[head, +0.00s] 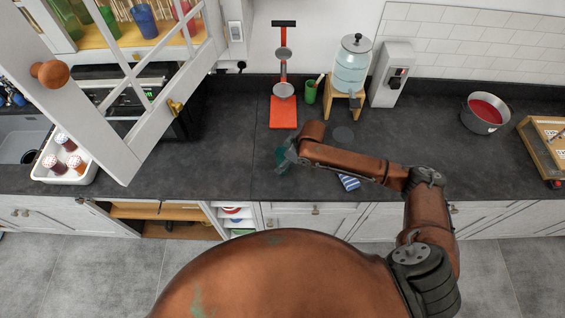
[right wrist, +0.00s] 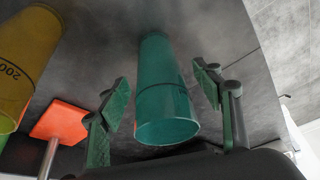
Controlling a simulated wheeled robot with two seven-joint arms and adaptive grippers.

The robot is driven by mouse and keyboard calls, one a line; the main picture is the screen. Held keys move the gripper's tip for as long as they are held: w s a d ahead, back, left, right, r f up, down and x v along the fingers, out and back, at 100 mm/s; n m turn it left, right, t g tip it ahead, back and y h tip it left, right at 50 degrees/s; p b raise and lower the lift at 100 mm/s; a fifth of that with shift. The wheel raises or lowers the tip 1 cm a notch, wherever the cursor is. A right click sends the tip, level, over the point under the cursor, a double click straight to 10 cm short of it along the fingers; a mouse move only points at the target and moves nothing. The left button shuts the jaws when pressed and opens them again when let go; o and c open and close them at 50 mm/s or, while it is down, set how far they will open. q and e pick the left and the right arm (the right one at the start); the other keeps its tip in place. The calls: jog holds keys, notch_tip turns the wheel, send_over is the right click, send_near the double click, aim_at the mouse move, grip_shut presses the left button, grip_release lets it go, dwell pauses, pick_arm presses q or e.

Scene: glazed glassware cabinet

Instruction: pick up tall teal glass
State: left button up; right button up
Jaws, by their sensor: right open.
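The tall teal glass (right wrist: 162,95) is in the middle of the right wrist view, a ribbed-free tapered tumbler with a dark line around it. In the head view the teal glass (head: 281,160) is on the dark counter, partly hidden by my right gripper (head: 288,156). My right gripper (right wrist: 165,98) is open, with one green-padded finger on each side of the glass. A gap shows between each pad and the glass. My left gripper is not in the head view.
A yellow glass marked 200 (right wrist: 25,60) is left in the wrist view. The red-based stand (head: 284,110), green cup (head: 310,92) and water dispenser (head: 352,68) stand behind. A striped cloth (head: 348,182) lies right. The open cabinet door (head: 125,150) is left.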

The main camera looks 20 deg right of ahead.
jog(key=shift+x, duration=1.45)
jog(key=shift+c, duration=0.4)
jog(key=c, duration=1.4)
jog(key=shift+r, duration=0.1)
